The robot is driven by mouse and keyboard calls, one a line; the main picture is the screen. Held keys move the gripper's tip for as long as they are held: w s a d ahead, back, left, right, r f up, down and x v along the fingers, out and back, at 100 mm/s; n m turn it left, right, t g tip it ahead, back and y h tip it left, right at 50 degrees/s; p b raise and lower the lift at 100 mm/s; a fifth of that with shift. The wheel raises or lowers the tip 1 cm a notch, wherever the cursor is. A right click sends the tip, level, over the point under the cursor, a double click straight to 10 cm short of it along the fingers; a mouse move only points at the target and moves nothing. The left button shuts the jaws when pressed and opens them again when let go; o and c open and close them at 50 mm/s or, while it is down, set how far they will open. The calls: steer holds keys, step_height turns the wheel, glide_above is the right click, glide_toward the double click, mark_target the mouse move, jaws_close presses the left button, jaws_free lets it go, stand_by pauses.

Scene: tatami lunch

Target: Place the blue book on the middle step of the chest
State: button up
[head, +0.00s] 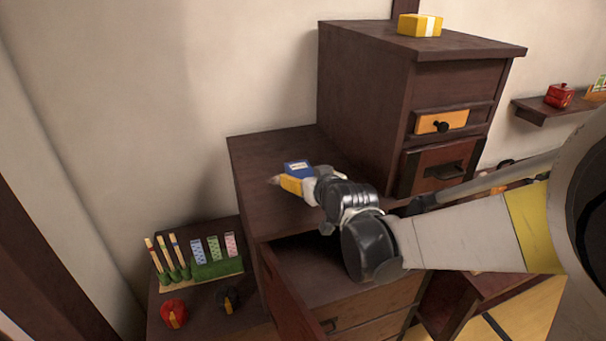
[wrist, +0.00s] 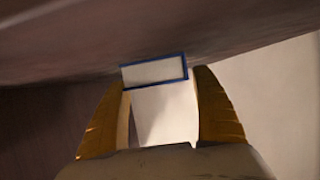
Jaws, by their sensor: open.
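The blue book (head: 298,168) rests on the middle step (head: 262,158) of the dark wooden chest, near the foot of the taller section. My gripper (head: 283,181) reaches over this step, with its yellow fingers right by the book. In the wrist view the book (wrist: 155,72) shows end-on, pale pages inside a blue cover, at the fingertips (wrist: 162,80). The fingers are open, one toward each end of the book. I cannot tell whether either touches it. My wrist and arm hide part of the step's right side.
A yellow box (head: 420,25) stands on the top step. The lower step holds a green rack (head: 215,268) with sticks and cards, a red object (head: 173,313) and a dark object (head: 229,299). A chest door (head: 290,300) hangs open below. The middle step's left side is clear.

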steer(key=p+v, duration=0.2)
steer(key=v, duration=0.7)
steer(key=shift+s+d+r, duration=0.15)
steer(key=shift+s+d, duration=0.2)
steer(key=shift+s, duration=0.35)
steer(key=s+d+f+m+g+h, duration=0.1)
steer(key=s+d+g, duration=0.2)
steer(key=s+d, duration=0.3)
steer(key=s+d+f+m+g+h, duration=0.2)
steer(key=s+d, duration=0.3)
steer(key=s, duration=1)
steer(key=shift+d+f+g+h, duration=0.2)
steer(key=shift+d+g+h, duration=0.1)
steer(key=shift+d+g, duration=0.1)
steer(key=shift+w, duration=0.1)
